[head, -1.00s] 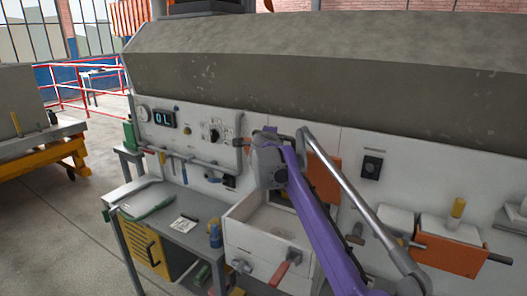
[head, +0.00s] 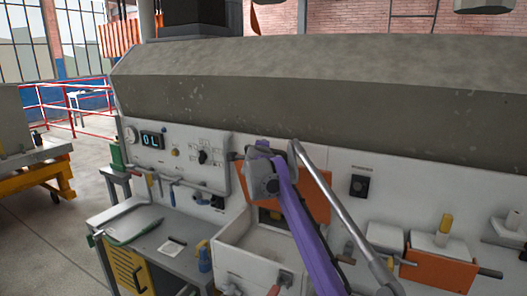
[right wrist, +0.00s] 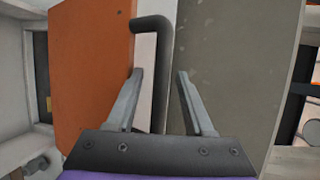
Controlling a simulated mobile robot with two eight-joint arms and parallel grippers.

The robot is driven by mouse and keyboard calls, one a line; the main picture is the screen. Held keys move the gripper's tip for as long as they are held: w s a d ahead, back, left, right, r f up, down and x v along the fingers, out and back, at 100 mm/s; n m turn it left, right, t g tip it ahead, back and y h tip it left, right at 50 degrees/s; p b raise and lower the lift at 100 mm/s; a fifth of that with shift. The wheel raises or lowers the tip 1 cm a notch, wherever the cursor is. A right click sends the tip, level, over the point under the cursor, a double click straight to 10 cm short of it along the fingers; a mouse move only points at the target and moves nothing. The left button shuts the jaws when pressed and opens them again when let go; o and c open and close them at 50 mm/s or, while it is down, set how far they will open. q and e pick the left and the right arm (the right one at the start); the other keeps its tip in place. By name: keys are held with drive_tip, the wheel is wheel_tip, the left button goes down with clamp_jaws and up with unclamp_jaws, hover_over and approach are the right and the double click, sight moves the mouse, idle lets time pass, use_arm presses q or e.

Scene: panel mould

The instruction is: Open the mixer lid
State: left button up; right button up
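An orange panel (head: 316,190), which looks like the mixer lid, stands upright behind my right arm above a white box-like bin (head: 258,243). In the right wrist view the orange panel (right wrist: 92,75) fills the left side, with a dark bent bar handle (right wrist: 152,45) beside its right edge. My right gripper (right wrist: 160,72) is open, with its fingers on either side of the handle in the picture, the left finger closer to it. I cannot tell whether they touch. In the head view the fingers are hidden or unclear behind my purple arm. My left gripper is not in view.
A large grey-beige hood (head: 330,95) overhangs the white control wall. A grey workbench (head: 160,232) stands at left. Open floor (head: 45,240) lies at far left.

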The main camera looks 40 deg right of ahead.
drive_tip(key=shift+a, duration=0.1)
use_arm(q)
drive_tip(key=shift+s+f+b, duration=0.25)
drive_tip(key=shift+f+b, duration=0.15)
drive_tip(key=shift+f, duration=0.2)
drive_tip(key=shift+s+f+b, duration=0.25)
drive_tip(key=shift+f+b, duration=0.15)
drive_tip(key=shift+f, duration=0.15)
use_arm(e)
drive_tip(key=v, duration=1)
drive_tip(key=shift+s+a+r, duration=0.15)
drive_tip(key=shift+s+a, duration=0.05)
drive_tip(key=shift+s, duration=0.15)
